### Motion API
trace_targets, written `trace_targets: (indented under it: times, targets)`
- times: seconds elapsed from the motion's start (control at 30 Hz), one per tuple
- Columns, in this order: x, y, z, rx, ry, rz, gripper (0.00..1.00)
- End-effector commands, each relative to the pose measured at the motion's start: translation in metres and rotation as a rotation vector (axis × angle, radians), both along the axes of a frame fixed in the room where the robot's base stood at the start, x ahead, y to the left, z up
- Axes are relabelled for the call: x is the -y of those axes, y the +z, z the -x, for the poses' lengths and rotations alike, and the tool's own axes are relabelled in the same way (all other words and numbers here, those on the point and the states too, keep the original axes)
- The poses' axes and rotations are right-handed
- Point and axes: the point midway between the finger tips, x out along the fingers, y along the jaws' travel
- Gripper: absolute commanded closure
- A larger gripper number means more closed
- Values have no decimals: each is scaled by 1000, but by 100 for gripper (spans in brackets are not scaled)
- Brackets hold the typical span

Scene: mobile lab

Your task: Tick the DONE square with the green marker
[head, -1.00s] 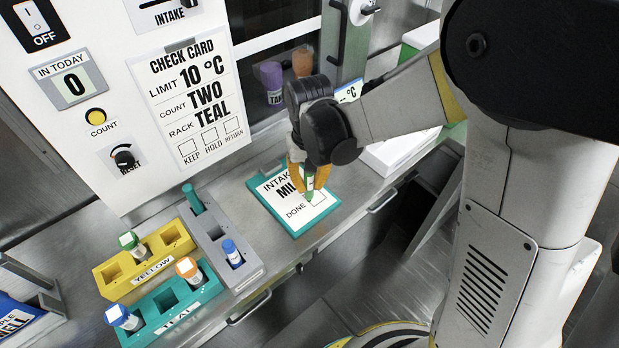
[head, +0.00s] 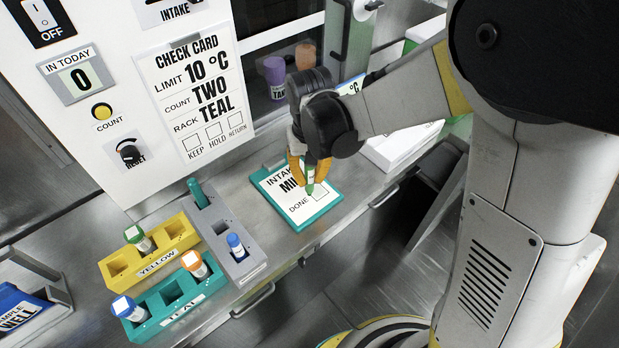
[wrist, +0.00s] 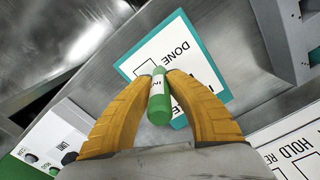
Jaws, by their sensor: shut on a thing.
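My gripper (head: 304,168) is shut on the green marker (head: 310,180), which points down over the intake card (head: 290,186). The card is white and lies on a teal board (head: 320,215) on the counter. The DONE square (head: 321,192) is an empty outline as far as I can see. The marker tip is at or just above the card, near the square's left side; I cannot tell whether it touches. In the wrist view the green marker (wrist: 159,98) sits between the orange fingers and partly covers the card; part of the DONE square (wrist: 147,68) shows beyond it.
A yellow rack (head: 120,275), a teal rack (head: 160,327) and a grey holder (head: 245,268) with a blue-capped tube stand left of the card. A white panel with a check card (head: 190,90) rises behind. A white box (head: 400,147) is on the right. The counter's front edge is close.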

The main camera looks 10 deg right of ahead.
Motion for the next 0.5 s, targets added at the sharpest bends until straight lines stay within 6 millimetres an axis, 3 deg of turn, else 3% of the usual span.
trace_targets:
  times: [0.03, 0.5]
  targets:
    - [1, 16, -1, 0, -2, 0, 100]
    - [5, 56, -10, 0, -3, 0, 100]
